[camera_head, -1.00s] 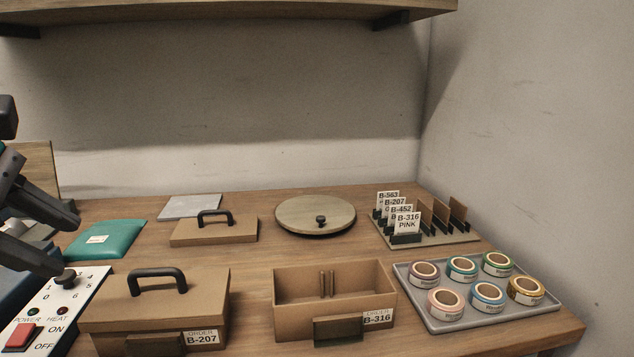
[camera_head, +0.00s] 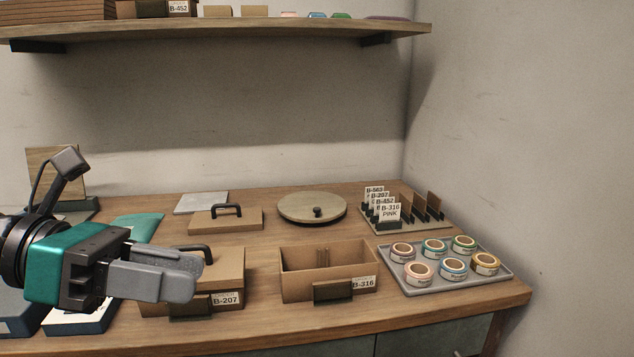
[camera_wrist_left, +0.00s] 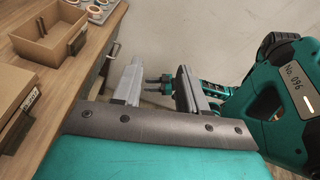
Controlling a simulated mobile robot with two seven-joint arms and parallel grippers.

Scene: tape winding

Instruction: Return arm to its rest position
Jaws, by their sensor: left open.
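My left gripper (camera_head: 165,272) comes in from the left in the head view, in front of the closed box B-207 (camera_head: 228,280), and hides part of that box and its handle. In the left wrist view its two fingers (camera_wrist_left: 155,85) stand apart with nothing between them. The fingers are beyond the counter's front edge there. My right gripper is not in the head view. A teal arm of mine shows at the right of the left wrist view.
The open box B-316 (camera_head: 365,284) stands on the wooden counter (camera_head: 420,313). A grey tray (camera_head: 497,281) with several tape rolls is at the right. A card rack (camera_head: 436,222), a round turntable (camera_head: 295,207) and a handled lid (camera_head: 245,219) are behind. A shelf (camera_head: 250,31) hangs above.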

